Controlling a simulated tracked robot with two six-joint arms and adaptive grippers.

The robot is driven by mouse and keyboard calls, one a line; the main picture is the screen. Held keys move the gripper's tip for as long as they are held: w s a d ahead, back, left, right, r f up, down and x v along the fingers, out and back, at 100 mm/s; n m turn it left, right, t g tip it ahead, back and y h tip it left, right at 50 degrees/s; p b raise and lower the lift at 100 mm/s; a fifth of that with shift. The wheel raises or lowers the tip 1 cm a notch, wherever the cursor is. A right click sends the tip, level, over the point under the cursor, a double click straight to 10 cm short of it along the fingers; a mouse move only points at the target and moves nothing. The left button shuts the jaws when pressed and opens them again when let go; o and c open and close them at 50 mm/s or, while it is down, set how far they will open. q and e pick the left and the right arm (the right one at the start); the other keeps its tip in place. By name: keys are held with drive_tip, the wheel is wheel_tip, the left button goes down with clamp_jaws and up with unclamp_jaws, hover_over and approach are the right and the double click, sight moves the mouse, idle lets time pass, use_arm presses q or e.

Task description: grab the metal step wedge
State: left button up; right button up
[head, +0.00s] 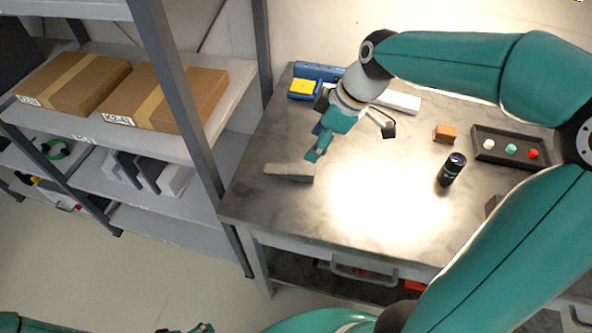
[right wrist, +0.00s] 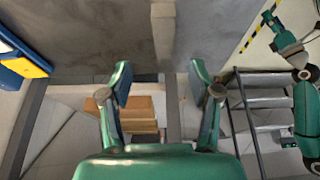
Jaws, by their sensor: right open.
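The metal step wedge (head: 288,171) is a grey, long, narrow piece lying near the left edge of the metal-topped table. It also shows in the right wrist view (right wrist: 163,30), top middle, beyond the fingertips and roughly centred between them. My right gripper (head: 350,143) is open and empty above the table, up and to the right of the wedge. Its two fingers (right wrist: 160,70) stand wide apart in the right wrist view, not touching the wedge. My left gripper (head: 200,328) barely shows at the bottom edge of the head view; its jaw state is unclear.
A shelf rack with boxes (head: 165,97) stands left.

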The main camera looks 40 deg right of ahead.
hover_over(300, 169)
drive_tip(key=d, duration=0.1)
drive_tip(key=f, duration=0.4)
drive_tip(key=shift+s+d+f, duration=0.15)
drive_tip(key=shift+s+d, duration=0.05)
drive_tip(key=shift+s, duration=0.2)
drive_tip(key=shift+a+f, duration=0.2)
drive_tip(key=shift+f, duration=0.35)
drive_tip(key=p+x, duration=0.1)
drive_tip(key=x, duration=0.3)
drive_tip(key=shift+s+f, duration=0.15)
drive_tip(key=shift+s, duration=0.05)
clamp_jaws()
